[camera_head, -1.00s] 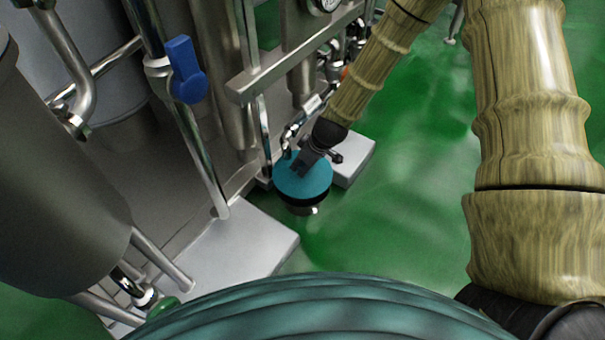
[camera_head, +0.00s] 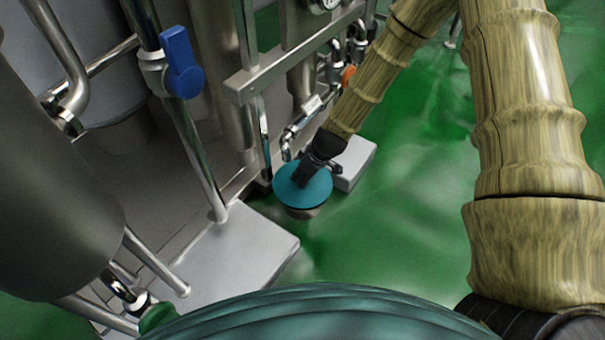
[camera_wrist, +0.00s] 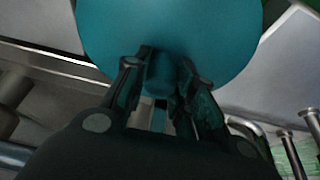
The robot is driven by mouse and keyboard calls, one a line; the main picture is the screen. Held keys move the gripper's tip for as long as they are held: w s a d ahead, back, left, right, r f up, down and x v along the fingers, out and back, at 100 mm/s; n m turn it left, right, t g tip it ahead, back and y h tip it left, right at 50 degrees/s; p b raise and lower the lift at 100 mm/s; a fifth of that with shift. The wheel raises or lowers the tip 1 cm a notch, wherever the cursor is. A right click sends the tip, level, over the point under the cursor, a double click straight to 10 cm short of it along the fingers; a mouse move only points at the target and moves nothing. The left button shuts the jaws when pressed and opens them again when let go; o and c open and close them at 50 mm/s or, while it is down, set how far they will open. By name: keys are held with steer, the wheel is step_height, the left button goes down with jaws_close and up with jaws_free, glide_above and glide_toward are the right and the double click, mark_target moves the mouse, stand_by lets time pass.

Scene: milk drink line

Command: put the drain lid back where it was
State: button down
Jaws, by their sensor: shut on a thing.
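The drain lid (camera_head: 304,187) is a round teal disc with a small knob in its middle. In the wrist view the lid (camera_wrist: 225,35) fills the top, and its knob (camera_wrist: 160,76) sits between the two fingers. My gripper (camera_wrist: 162,82) is shut on the knob. In the head view my gripper (camera_head: 308,174) reaches down onto the lid from above. Under the lid a grey metal drain cup (camera_head: 303,213) shows only in part. The lid hides its opening, and I cannot tell whether lid and cup touch.
A pale block (camera_head: 354,163) stands close to the right of the lid. A grey plinth (camera_head: 235,255) lies to the lower left. Pipes and a valve (camera_head: 303,118) stand just behind. Green floor (camera_head: 420,220) is clear to the right.

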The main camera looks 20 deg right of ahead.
steer(key=shift+f, duration=0.35)
steer(key=c, duration=1.2)
jaws_free()
steer(key=shift+o, duration=0.2)
steer(key=shift+r, duration=0.1)
steer(key=shift+r, duration=0.2)
steer(key=p+v, duration=0.6)
steer(key=v, duration=0.7)
steer(key=s+f+m+g+h, duration=0.1)
steer(key=s+f, duration=0.4)
steer(key=s, duration=0.5)
steer(key=s+f+m+g+h, duration=0.1)
steer(key=s+f+m, duration=0.3)
steer(key=s, duration=0.7)
steer(key=s+f+m+g, duration=0.1)
steer(key=s+f+m, duration=0.2)
steer(key=s+f, duration=0.4)
steer(key=s, duration=0.4)
steer(key=shift+s+f+g+h, duration=0.2)
steer(key=shift+f+g+h, duration=0.1)
steer(key=shift+f+h, duration=0.1)
